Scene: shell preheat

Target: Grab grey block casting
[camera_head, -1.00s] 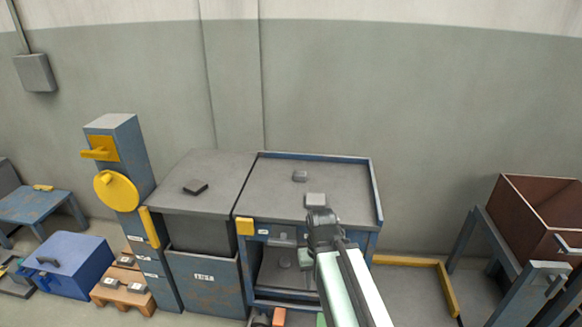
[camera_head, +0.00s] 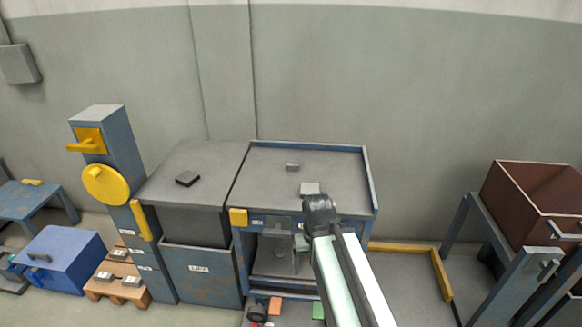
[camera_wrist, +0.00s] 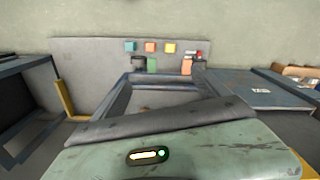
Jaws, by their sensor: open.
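Two small grey blocks lie on the rimmed grey tabletop (camera_head: 270,185) in the head view. One grey block (camera_head: 292,167) lies near the middle of the top. A lighter grey block (camera_head: 310,188) lies closer, partly behind the dark end of my arm. I cannot tell which is the casting. My gripper (camera_head: 319,207) is open at the table's near side; its fingers are not clearly distinguishable. No block is seen between them. In the wrist view, a green worn surface fills the foreground, and no grey block can be made out clearly.
A darker block (camera_head: 187,179) lies on the grey-topped cabinet (camera_head: 200,160) to the left. A wooden pallet (camera_head: 105,290) with several grey pieces and a blue box (camera_head: 60,258) stand on the floor. A brown bin (camera_head: 535,195) is at the right. A yellow floor rail (camera_head: 405,248) runs beside the table.

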